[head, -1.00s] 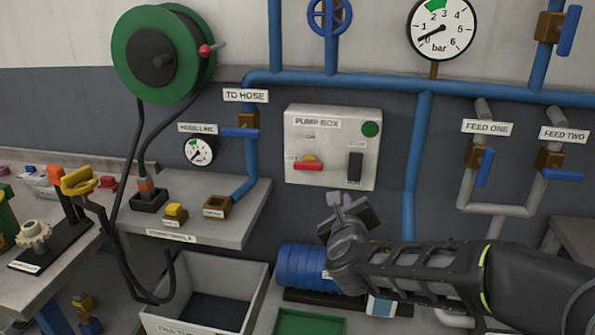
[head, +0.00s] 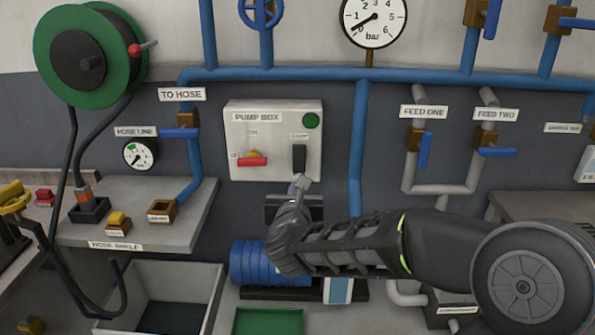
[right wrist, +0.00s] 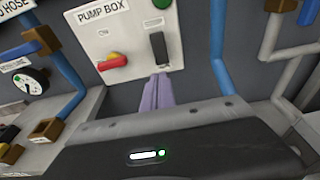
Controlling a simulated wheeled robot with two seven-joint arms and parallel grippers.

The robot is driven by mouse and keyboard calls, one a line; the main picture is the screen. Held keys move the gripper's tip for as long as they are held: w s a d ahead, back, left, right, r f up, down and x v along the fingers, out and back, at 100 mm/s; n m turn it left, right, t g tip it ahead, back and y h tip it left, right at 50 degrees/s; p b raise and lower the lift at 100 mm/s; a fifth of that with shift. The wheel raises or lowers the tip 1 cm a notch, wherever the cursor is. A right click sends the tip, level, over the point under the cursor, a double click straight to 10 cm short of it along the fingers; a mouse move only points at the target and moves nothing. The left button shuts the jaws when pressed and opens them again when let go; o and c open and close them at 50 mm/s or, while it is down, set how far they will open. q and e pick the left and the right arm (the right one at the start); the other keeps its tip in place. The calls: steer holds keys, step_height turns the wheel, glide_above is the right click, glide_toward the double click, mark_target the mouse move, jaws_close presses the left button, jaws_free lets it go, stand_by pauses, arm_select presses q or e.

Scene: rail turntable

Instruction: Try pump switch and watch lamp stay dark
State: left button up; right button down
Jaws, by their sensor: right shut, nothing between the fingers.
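The light grey pump box (head: 272,190) hangs on the wall; its lettered plate also shows in the right wrist view (right wrist: 98,12). A black switch (head: 299,158) is on its right side, and it shows in the right wrist view (right wrist: 158,48). Above it is a round, dark green lamp (head: 311,121) that does not look lit. A red handle on a yellow base (head: 252,160) lies horizontal at the left. My right gripper (head: 300,184) is shut and empty, its fingertips just below the black switch; I cannot tell if they touch. My left gripper is out of view.
The bar gauge (head: 374,18) needle points lower left. A hose line gauge (head: 138,153) and a shelf (head: 190,215) are at the left. Feed one (head: 424,150) and feed two (head: 497,152) valves are at the right. A blue pump (head: 262,264) and green tray (head: 268,321) are below.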

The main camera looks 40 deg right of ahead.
mark_target(298, 167)
steer(key=p+x, duration=0.2)
steer(key=x, duration=1.1)
steer(key=shift+d+p, duration=0.1)
steer(key=shift+p, duration=0.2)
steer(key=f+b, duration=0.1)
steer(key=b, duration=0.3)
steer(key=shift+w+d+f, duration=0.1)
steer(key=shift+w+f, duration=0.05)
steer(key=shift+w, duration=0.05)
steer(key=shift+r+b, duration=0.3)
steer(key=shift+r, duration=0.2)
